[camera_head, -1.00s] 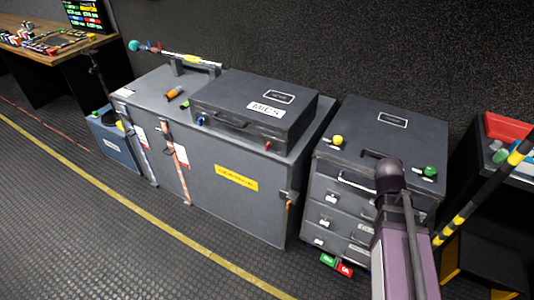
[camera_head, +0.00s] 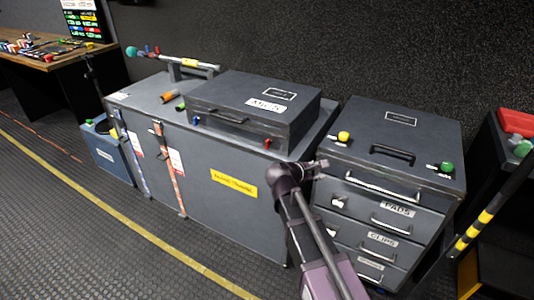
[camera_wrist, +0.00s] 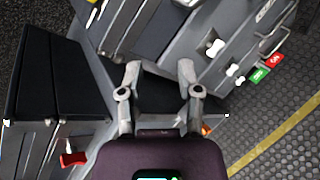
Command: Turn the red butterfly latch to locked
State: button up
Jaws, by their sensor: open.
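The red butterfly latch (camera_head: 267,143) is on the front face of the MICS case (camera_head: 262,91), near its right end. It also shows at the lower left of the wrist view (camera_wrist: 73,159). Which way its wings point is too small to tell in the head view. My gripper (camera_head: 321,168) is to the right of and nearer than the latch, by the gap between the large case and the drawer cabinet. In the wrist view my gripper (camera_wrist: 160,72) is open, with nothing between its fingers.
The MICS case rests on a large grey case (camera_head: 205,160). A blue latch (camera_head: 195,120) is on its left front. The drawer cabinet (camera_head: 397,140) stands close to my gripper's right, with yellow (camera_head: 343,137) and green (camera_head: 447,168) knobs on top. Floor in front is open.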

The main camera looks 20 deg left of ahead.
jog(key=s+a+f+n+t+y+b, duration=0.1)
jog(key=a+n+t+b, duration=0.15)
jog(key=a, duration=0.25)
jog(key=s+a+n+t+b, duration=0.1)
jog(key=a+n, duration=0.2)
jog(key=a, duration=0.3)
jog(key=n+t+y+b, duration=0.3)
jog(key=n+b, duration=0.1)
jog(key=n, duration=0.2)
send_near(266, 145)
jog(key=s, duration=0.3)
jog(key=shift+r, duration=0.2)
jog(key=shift+w, duration=0.15)
jog(key=w, duration=0.9)
jog(key=w+d, duration=0.1)
jog(key=w, duration=0.3)
jog(key=shift+w+d, duration=0.1)
jog(key=shift+w, duration=0.25)
grip_shut()
